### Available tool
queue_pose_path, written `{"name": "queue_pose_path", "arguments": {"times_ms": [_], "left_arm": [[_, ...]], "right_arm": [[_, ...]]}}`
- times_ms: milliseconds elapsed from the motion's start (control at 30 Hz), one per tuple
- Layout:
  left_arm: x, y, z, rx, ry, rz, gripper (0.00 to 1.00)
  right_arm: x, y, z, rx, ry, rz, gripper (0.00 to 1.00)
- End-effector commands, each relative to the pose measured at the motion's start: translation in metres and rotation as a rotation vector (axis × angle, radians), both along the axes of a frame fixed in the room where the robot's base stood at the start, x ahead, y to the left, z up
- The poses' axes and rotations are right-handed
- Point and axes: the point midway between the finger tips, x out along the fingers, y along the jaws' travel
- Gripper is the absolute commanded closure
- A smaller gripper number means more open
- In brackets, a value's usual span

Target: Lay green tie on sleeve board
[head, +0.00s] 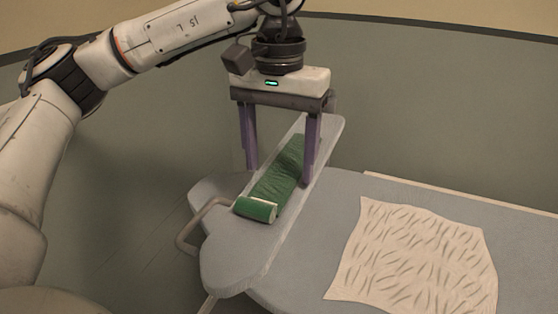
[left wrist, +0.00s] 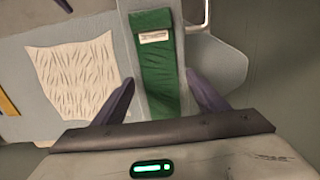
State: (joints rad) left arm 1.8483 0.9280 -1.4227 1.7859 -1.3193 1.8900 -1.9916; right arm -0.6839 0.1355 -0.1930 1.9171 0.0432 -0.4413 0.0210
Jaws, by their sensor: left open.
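The green tie (head: 276,178) lies lengthwise along the narrow grey sleeve board (head: 232,262), its near end showing a pale label or edge. It also shows in the left wrist view (left wrist: 159,70), flat on the board with a pale label near its far end. My left gripper (head: 278,176) is above the tie, its two purple fingers spread wide to either side of it. In the left wrist view the open fingers (left wrist: 160,88) flank the tie without visibly gripping it. My right gripper is not clearly seen.
The large grey ironing board (head: 330,185) spreads below and to the right of the sleeve board. A patterned cream cloth (head: 415,258) lies on it at the right. A bent metal bar (head: 188,232) sticks out left of the sleeve board.

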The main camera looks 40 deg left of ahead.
Motion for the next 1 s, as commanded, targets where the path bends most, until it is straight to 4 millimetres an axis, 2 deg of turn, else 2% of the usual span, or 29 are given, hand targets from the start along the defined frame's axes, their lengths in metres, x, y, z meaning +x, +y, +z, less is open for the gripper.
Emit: {"name": "queue_pose_path", "arguments": {"times_ms": [233, 300, 500, 667, 1000], "left_arm": [[0.001, -0.001, 0.054, -0.002, -0.004, -0.001, 0.33], [0.0, -0.001, 0.074, 0.0, -0.004, -0.001, 0.33], [0.0, 0.0, 0.104, 0.0, -0.001, -0.002, 0.33], [0.0, 0.0, 0.113, 0.0, 0.001, -0.002, 0.33], [0.0, 0.0, 0.113, 0.0, 0.001, -0.003, 0.33]], "right_arm": [[0.0, 0.0, 0.003, 0.001, 0.0, -0.002, 1.0], [-0.001, -0.001, 0.01, 0.001, 0.002, -0.003, 1.0], [-0.002, -0.001, 0.022, 0.001, 0.002, -0.004, 1.0], [-0.002, -0.001, 0.025, 0.001, 0.003, -0.004, 1.0], [-0.002, -0.002, 0.024, -0.001, 0.005, -0.004, 1.0]]}}
